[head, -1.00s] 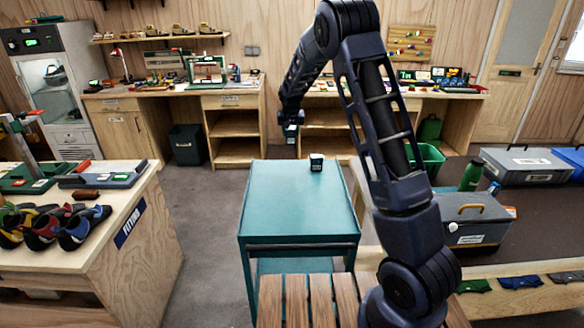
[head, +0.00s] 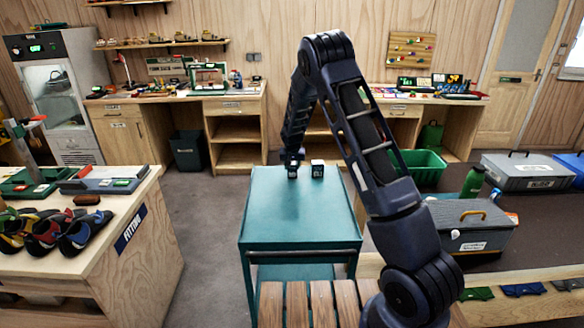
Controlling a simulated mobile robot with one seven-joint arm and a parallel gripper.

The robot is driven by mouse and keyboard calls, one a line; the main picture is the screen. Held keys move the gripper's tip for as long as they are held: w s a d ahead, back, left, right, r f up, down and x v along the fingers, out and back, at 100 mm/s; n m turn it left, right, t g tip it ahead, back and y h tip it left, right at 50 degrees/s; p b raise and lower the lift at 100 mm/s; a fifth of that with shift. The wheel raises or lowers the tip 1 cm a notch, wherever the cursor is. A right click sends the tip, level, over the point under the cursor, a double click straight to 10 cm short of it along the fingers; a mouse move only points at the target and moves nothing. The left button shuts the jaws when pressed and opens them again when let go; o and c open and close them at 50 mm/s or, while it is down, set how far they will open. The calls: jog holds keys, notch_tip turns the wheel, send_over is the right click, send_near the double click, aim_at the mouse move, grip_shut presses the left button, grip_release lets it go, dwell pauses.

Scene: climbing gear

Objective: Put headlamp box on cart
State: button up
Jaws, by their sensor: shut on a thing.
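The cart (head: 290,215) is teal with a flat top and stands in front of me. My gripper (head: 293,162) is over the far left part of its top, shut on a small dark box with a pale label, which I take as the headlamp box (head: 292,173). The box is upright, at or just above the cart top; I cannot tell whether it touches. The fingers are small and partly hidden by the wrist.
A second small dark box (head: 318,169) stands on the cart just right of the held one, with a narrow gap. The cart's near and middle top is clear. A grey toolbox (head: 470,226) and green bottle (head: 473,181) are at right, the fitting counter (head: 125,215) at left.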

jog(key=shift+f, duration=0.3)
jog(key=shift+f, duration=0.15)
jog(key=o, duration=1)
